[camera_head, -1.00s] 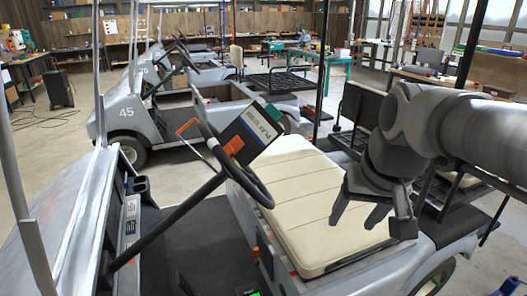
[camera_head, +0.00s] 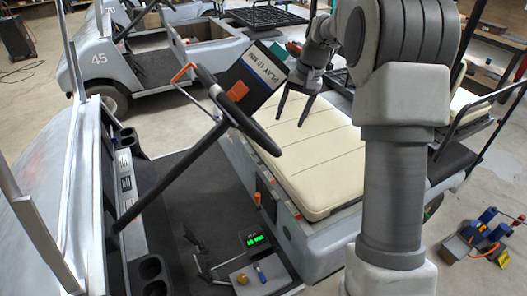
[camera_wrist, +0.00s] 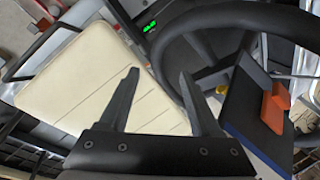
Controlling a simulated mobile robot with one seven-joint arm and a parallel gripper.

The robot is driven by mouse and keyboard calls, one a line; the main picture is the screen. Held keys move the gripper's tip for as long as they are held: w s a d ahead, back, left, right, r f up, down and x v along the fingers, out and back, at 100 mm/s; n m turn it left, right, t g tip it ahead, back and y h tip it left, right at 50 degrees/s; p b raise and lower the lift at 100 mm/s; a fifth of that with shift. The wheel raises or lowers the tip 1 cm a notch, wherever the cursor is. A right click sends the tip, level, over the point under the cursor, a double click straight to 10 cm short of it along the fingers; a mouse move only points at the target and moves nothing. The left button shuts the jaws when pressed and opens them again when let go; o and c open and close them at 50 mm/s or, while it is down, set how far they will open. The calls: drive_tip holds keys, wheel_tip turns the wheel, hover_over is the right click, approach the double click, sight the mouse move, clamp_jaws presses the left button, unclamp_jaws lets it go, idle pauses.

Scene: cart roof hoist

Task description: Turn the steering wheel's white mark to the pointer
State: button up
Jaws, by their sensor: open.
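The black steering wheel (camera_head: 262,139) stands on a slanted column above the cart's floor. Its rim also shows in the wrist view (camera_wrist: 197,22), at the upper right.
A dark panel with a white label (camera_head: 262,68) stands behind the wheel. The cream seat (camera_head: 315,165) lies below my gripper. A green-lit display (camera_head: 257,240) sits on the cart floor. Roof posts (camera_head: 75,45) rise at the left. A blue-and-grey device (camera_head: 480,238) lies on the ground at right.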

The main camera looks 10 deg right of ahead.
drive_tip(key=x, duration=1.7)
drive_tip(key=shift+f+b, duration=0.3)
drive_tip(key=shift+b, duration=0.15)
drive_tip(key=shift+w+a, duration=0.1)
drive_tip(key=shift+a, duration=0.05)
clamp_jaws()
drive_tip(key=shift+r, duration=0.1)
